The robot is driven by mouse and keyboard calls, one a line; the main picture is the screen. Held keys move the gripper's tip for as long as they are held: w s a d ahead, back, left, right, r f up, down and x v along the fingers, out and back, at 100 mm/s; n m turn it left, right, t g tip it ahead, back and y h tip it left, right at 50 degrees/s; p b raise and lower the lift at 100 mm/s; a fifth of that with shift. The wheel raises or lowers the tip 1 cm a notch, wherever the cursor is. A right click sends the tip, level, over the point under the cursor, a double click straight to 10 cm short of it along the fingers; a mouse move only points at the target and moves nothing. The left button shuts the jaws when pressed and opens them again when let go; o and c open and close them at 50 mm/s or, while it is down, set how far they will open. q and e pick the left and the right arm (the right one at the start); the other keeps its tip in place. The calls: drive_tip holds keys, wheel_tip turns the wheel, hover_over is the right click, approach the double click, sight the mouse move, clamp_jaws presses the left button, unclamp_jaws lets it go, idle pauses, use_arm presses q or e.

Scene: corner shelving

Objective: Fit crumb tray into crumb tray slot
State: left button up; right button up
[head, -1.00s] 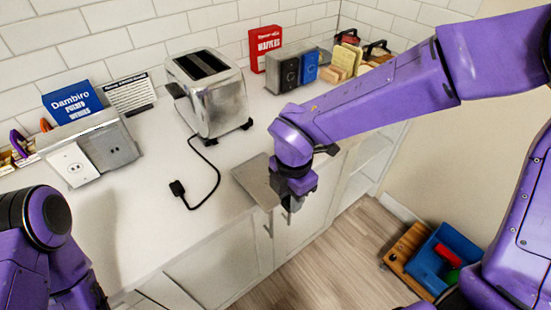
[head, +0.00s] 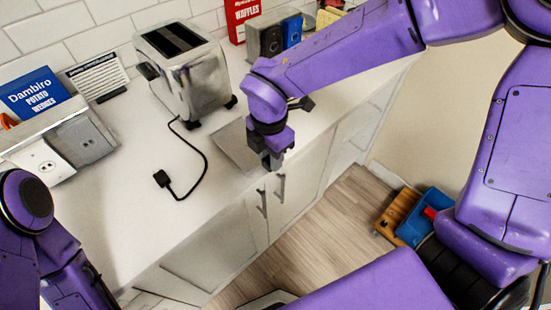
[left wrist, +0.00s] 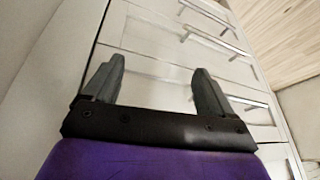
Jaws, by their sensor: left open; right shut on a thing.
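The crumb tray (head: 236,143) is a thin flat grey metal plate at the counter's front edge, to the right of the plug cord. My right gripper (head: 271,163) is shut on its near right end; the fingers hide that end. The silver toaster (head: 196,88) stands upright on the counter behind the tray, apart from it. I cannot make out the crumb tray slot on the toaster. My left gripper (left wrist: 155,85) is open and empty in the left wrist view, in front of the cabinet fronts.
A black cord with a plug (head: 162,179) lies on the counter (head: 120,210) in front of the toaster. Outlet boxes (head: 86,140) and a blue potato wedges box (head: 33,92) stand at left. A red waffles box (head: 242,18) stands behind. A blue bin (head: 425,215) is on the floor.

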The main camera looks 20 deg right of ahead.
sight(240, 137)
drive_tip(key=shift+w+a, duration=0.25)
drive_tip(key=shift+w, duration=0.4)
drive_tip(key=shift+w+a, duration=0.2)
drive_tip(key=shift+w, duration=0.4)
drive_tip(key=shift+w+a, duration=0.25)
drive_tip(key=shift+w, duration=0.4)
drive_tip(key=shift+b, duration=0.5)
drive_tip(key=shift+w+a, duration=0.15)
drive_tip(key=shift+w, duration=0.2)
drive_tip(key=shift+w+a, duration=0.1)
drive_tip(key=shift+w, duration=0.15)
drive_tip(key=shift+w+a+p, duration=0.15)
drive_tip(key=shift+w+a, duration=0.1)
drive_tip(key=shift+w, duration=0.45)
drive_tip(key=shift+w+a+p, duration=0.15)
drive_tip(key=shift+w+a, duration=0.1)
drive_tip(key=shift+w, duration=0.4)
drive_tip(key=shift+w+a+p, duration=0.15)
drive_tip(key=shift+w+a, duration=0.1)
drive_tip(key=shift+w, duration=0.45)
drive_tip(key=shift+w, duration=0.35)
drive_tip(key=shift+w+a, duration=0.15)
drive_tip(key=shift+w, duration=0.15)
drive_tip(key=shift+w, duration=0.1)
drive_tip(key=shift+w+a, duration=0.15)
drive_tip(key=shift+w, duration=0.05)
